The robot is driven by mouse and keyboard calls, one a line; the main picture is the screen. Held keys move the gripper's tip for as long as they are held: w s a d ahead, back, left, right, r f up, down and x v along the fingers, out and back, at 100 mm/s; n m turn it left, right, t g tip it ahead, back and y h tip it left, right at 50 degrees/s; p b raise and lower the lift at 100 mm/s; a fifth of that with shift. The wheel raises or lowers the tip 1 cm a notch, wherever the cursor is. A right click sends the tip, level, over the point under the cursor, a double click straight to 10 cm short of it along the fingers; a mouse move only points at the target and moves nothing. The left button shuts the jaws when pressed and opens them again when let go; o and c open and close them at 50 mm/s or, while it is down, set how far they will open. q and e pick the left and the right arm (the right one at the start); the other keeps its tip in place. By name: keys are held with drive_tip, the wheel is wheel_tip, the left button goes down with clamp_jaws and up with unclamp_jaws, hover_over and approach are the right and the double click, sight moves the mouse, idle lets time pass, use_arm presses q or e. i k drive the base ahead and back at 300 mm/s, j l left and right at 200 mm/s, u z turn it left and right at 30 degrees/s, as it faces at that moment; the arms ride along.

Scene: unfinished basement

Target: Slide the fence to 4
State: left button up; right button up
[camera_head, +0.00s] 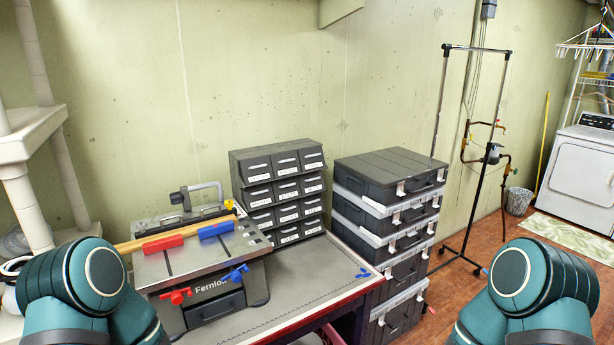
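A grey bench machine with a flat metal top (200,258) stands on the left of the workbench; part of a name, "Fernlo", shows on its front. Across its top runs a long wood-coloured bar (140,243), with a red block (163,243) and a blue block (216,230) along it. I take this to be the fence, but cannot be sure. A yellow knob (229,204) is at its back right. Red (176,296) and blue (236,274) handles are on the front. No scale or number 4 is legible. Neither gripper shows; only my teal arms do, at the bottom corners.
A dark drawer cabinet (277,190) stands behind the machine, and a tall stack of black cases (391,215) to the right. Blue bits (362,273) lie near the bench's right edge. The bench top (300,280) is otherwise clear there. A metal rack (478,150) stands farther right.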

sight(209, 217)
drive_tip(key=i+l, duration=0.6)
drive_tip(key=l, duration=0.2)
drive_tip(key=i+l+u, duration=0.45)
drive_tip(key=l+u, duration=0.15)
drive_tip(key=l, duration=0.15)
